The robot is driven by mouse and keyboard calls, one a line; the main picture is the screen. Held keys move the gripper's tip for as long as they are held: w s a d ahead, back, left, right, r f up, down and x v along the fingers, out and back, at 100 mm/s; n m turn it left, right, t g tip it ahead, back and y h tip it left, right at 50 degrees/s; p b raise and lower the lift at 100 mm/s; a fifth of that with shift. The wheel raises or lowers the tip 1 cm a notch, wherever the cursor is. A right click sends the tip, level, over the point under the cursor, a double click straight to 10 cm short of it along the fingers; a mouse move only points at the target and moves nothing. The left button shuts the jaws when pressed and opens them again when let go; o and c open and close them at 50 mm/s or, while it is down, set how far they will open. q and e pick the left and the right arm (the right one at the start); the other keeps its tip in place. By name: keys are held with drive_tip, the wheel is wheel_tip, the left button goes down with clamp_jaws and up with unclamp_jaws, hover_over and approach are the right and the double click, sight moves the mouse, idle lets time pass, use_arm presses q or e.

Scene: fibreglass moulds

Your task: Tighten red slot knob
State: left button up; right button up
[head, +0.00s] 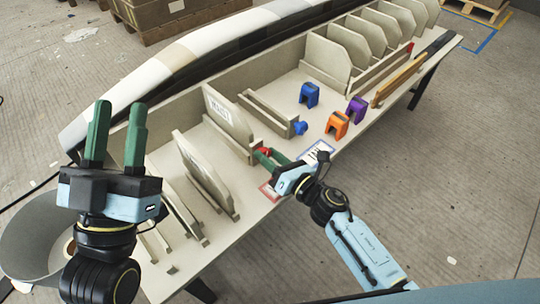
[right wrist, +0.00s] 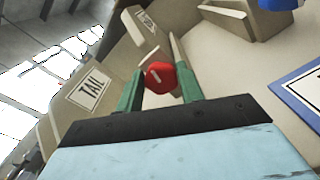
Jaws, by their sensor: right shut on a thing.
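The red slot knob (right wrist: 159,77) sits at the front end of a mould slot, beside the upright panel labelled TAIL (right wrist: 90,88). In the right wrist view its face carries a pale mark. My right gripper (right wrist: 162,88) is shut on the knob, with a green finger on either side of it. In the head view the red knob (head: 265,152) shows only partly at the fingertips of the right gripper (head: 268,158). My left gripper (head: 115,135) is raised at the left with its green fingers apart, open and empty.
A blue knob (head: 300,128) ends the neighbouring slot. Blue (head: 310,94), orange (head: 337,124) and purple (head: 356,109) clamp-like blocks stand on the table (head: 330,160) to the right. Upright panels (head: 362,45) fill the far end.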

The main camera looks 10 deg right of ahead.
drive_tip(key=o, duration=1)
drive_tip(key=shift+s+d, duration=0.3)
drive_tip(key=shift+s, duration=0.1)
drive_tip(key=p+v, duration=0.1)
drive_tip(key=v, duration=0.6)
drive_tip(key=shift+p, duration=0.35)
use_arm(q)
drive_tip(key=shift+w+f+g+y+p, duration=0.1)
drive_tip(key=shift+w+f+g+y, duration=0.25)
drive_tip(key=shift+f+g, duration=0.5)
drive_tip(key=shift+w+f+g+y+p, duration=0.15)
drive_tip(key=shift+w+f+g, duration=0.35)
drive_tip(key=shift+f+g, duration=0.3)
drive_tip(key=shift+w+f+g+y+p, duration=0.15)
drive_tip(key=shift+w+f+g, duration=0.25)
drive_tip(key=shift+f+g, duration=0.45)
use_arm(e)
drive_tip(key=shift+v, duration=2.75)
